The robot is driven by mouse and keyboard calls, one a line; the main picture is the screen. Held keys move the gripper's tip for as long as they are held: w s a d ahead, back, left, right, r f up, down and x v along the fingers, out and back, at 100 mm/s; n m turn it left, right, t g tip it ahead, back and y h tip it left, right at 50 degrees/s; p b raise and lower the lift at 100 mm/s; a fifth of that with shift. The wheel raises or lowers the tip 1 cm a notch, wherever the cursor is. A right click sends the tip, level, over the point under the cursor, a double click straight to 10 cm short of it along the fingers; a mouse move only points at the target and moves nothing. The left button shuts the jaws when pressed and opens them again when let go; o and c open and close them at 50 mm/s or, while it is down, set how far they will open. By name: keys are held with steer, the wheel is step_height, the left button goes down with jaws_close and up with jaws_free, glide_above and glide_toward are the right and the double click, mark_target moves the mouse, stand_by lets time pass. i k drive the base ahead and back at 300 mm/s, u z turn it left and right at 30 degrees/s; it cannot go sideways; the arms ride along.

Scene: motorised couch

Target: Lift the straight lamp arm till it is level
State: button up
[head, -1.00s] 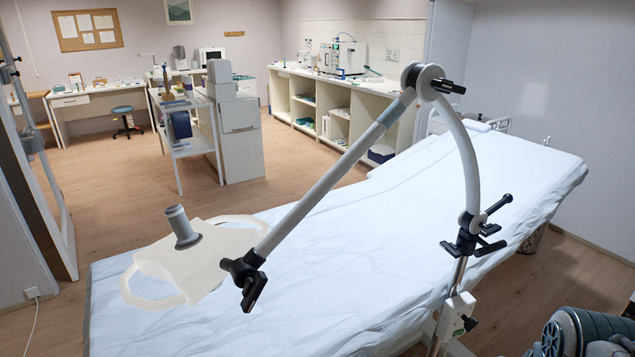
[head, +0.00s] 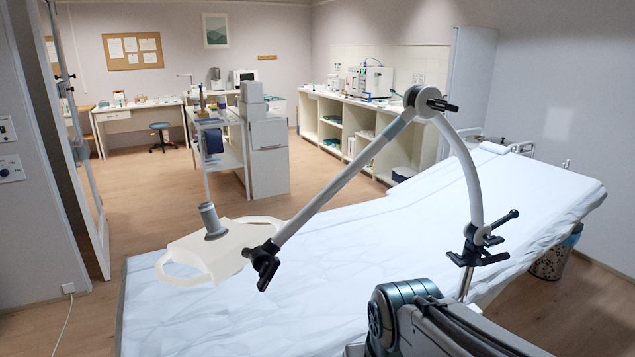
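The straight lamp arm (head: 345,182) is a pale tube with a grey band. It slopes down to the left from the round upper joint (head: 424,101) to a black clamp joint (head: 262,263) at its low end. The white lamp head (head: 215,246), with side handles and a grey upright cylinder, hangs at that low end above the couch. A curved pale arm (head: 469,180) carries the upper joint from a black clamp at the couch side. My gripper is out of view; only part of my own arm shows at the bottom right.
The couch (head: 340,240) with a white sheet lies under the lamp. A speckled bin (head: 553,262) stands at its right side. A trolley, cabinet (head: 268,155) and shelves line the back. Floor is open at the left.

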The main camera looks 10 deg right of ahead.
mark_target(265, 251)
steer(key=u, duration=0.85)
steer(key=i, duration=0.45)
steer(key=z, duration=0.05)
